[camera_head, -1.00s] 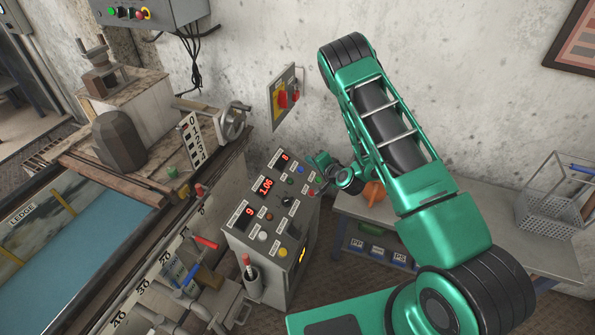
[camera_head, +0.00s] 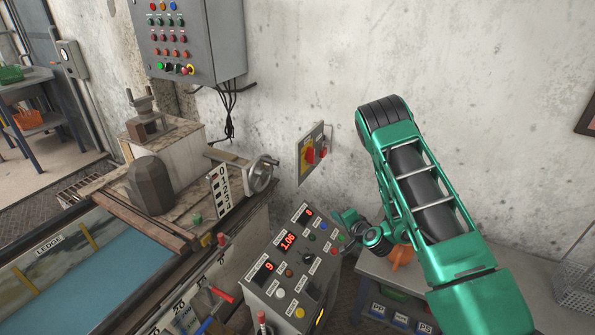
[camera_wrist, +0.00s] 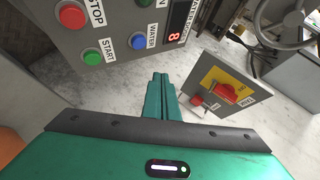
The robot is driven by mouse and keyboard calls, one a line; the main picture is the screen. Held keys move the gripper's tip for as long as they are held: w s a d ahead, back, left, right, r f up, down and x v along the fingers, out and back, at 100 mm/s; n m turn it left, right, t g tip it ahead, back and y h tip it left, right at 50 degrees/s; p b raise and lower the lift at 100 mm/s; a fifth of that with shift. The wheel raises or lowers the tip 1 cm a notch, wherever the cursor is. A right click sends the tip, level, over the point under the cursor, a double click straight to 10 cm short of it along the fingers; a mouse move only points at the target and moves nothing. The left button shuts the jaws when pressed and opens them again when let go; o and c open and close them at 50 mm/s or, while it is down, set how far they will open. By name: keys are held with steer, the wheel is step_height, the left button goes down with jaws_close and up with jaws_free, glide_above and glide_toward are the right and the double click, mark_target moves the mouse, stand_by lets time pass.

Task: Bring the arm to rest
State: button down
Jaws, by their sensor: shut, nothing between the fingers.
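My green arm reaches up at the right of the head view and folds down toward the control console. My gripper (camera_wrist: 160,92) shows in the wrist view with its green fingers together and nothing between them. In the head view the wrist end of the arm is beside the console's upper right edge; the fingertips are too small there to judge. The grey control console (camera_head: 318,262) has red number displays and several coloured buttons. In the wrist view its START and STOP buttons lie up and left of the fingers. I cannot tell any contact between fingers and console.
A wall isolator with a red handle (camera_head: 310,154) is close behind the console, right of the fingers in the wrist view. A grey cabinet (camera_head: 203,45) hangs above. A side table (camera_head: 375,268) holds an orange item. A handwheel (camera_head: 262,177) and a blue-floored trough (camera_head: 110,275) are left.

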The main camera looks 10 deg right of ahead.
step_height(320, 180, up, 11)
steer(key=s+d+n+g, duration=0.2)
steer(key=s+n+g, duration=0.1)
steer(key=n, duration=0.1)
steer(key=s+d+r+n+g+h, duration=0.1)
steer(key=s+d+r+n+g, duration=0.2)
steer(key=s+d+r, duration=0.55)
steer(key=s+d+r+g, duration=0.1)
steer(key=s+r, duration=0.3)
steer(key=s, duration=0.8)
steer(key=s+d+r+m+g+h, duration=0.1)
steer(key=s+d+r+g, duration=0.1)
steer(key=s, duration=1)
steer(key=s+d+r+m+g+h, duration=0.1)
steer(key=s+r, duration=0.5)
steer(key=s, duration=0.6)
steer(key=d+g, duration=0.1)
steer(key=g, duration=0.1)
steer(key=shift+s+g, duration=0.3)
steer(key=shift+s, duration=0.1)
steer(key=shift+w+f, duration=0.2)
steer(key=shift+w, duration=0.45)
